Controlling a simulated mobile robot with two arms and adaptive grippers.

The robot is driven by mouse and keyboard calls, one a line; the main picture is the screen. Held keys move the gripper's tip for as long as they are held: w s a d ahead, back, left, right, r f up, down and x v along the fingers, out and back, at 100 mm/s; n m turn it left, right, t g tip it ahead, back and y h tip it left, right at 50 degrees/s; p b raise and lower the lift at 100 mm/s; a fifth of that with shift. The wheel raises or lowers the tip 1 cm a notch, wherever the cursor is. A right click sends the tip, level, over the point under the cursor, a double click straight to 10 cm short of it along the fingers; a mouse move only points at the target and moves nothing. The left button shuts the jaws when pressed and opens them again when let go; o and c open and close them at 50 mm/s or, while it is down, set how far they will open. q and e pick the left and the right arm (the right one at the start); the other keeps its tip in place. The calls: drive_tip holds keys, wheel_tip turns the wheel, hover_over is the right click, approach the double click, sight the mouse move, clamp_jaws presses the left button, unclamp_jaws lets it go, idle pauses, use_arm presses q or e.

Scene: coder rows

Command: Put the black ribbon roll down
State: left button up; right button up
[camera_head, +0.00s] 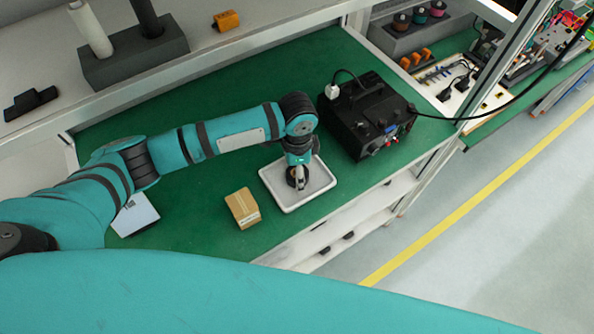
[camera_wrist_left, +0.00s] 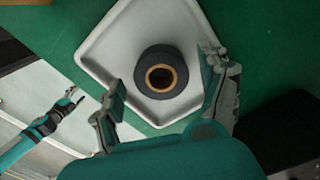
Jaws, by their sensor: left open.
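The black ribbon roll (camera_wrist_left: 186,72) lies flat in a white tray (camera_wrist_left: 105,50), its round core facing up in the left wrist view. In the head view the tray (camera_head: 269,183) sits on the green bench top, and the roll is mostly hidden by my gripper. My left gripper (camera_head: 299,184) points down over the tray. Its fingers (camera_wrist_left: 164,78) are apart, one on each side of the roll, with visible gaps to it. An arm, apparently my right one, shows small at the left of the wrist view with its gripper (camera_wrist_left: 72,97) over the floor; its jaws are too small to read.
A cardboard box (camera_head: 242,208) stands left of the tray. A black device with cables (camera_head: 365,118) stands close behind it to the right. A white flat item (camera_head: 133,215) lies near my left arm. The bench's front edge runs close to the tray.

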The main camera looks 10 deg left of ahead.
use_arm(q)
wheel_tip(320, 180, up, 11)
drive_tip(key=b, duration=0.2)
idle(0.6)
